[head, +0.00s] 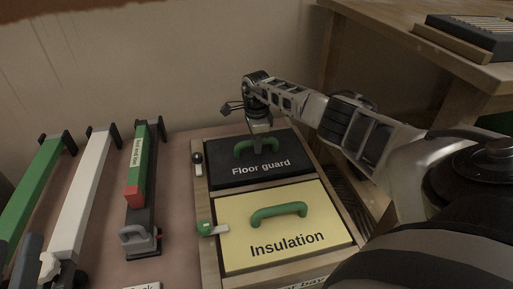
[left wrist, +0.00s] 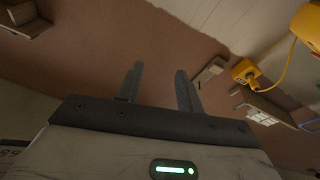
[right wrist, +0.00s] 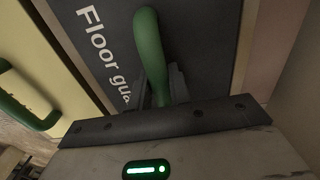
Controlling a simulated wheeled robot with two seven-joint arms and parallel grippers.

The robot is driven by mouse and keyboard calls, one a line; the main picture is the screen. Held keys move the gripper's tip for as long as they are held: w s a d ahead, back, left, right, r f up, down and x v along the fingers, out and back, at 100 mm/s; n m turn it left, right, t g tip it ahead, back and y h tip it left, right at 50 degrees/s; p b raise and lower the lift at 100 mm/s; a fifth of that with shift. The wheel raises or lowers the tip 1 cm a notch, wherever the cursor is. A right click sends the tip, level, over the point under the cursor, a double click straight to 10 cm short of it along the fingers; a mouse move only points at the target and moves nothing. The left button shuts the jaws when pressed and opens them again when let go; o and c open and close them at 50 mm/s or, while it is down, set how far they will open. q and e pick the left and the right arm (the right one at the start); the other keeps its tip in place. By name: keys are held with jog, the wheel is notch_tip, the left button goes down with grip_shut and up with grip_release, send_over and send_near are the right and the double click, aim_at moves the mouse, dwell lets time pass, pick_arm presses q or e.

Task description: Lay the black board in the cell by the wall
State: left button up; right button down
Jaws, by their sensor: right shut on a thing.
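The black board (head: 275,171), lettered "Floor guard" and with a green handle (head: 257,147), is at the far cell of the wooden frame (head: 205,255), by the wall. It looks level there; I cannot tell whether it rests fully down. My right gripper (head: 261,130) is shut on the green handle from above. In the right wrist view, the fingers (right wrist: 158,85) straddle the handle and the black board (right wrist: 195,40) fills the space behind. My left gripper (left wrist: 160,75) is open and empty in the left wrist view, and I cannot make it out in the head view.
A yellow "Insulation" board (head: 315,238) with a green handle fills the near cell. A green-ended latch (head: 207,228) reaches over its left edge; a black latch (head: 197,160) is beside the far cell. A wooden table (head: 440,45) is right.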

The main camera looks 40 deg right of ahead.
pick_arm(q)
jog(key=shift+r+m+t, duration=0.4)
jog(key=shift+r+m, duration=0.1)
jog(key=shift+r, duration=0.1)
pick_arm(e)
jog(key=shift+f, duration=0.25)
jog(key=shift+f, duration=0.15)
jog(key=c, duration=1.3)
grip_release()
pick_arm(q)
jog(key=shift+r, duration=0.2)
pick_arm(e)
jog(key=shift+r, duration=0.35)
notch_tip(320, 180, up, 7)
jog(key=p, duration=0.3)
notch_tip(320, 180, up, 4)
jog(key=shift+f+p, duration=0.15)
jog(key=shift+p, duration=0.65)
pick_arm(q)
notch_tip(320, 180, down, 7)
jog(key=s+n+g+y, duration=0.2)
jog(key=n+g, duration=0.1)
jog(key=g, duration=0.1)
jog(key=shift+s+d+r+n, duration=0.15)
jog(key=shift+d+r+n, duration=0.05)
jog(key=shift+d+n, duration=0.1)
pick_arm(e)
jog(key=shift+r, duration=0.4)
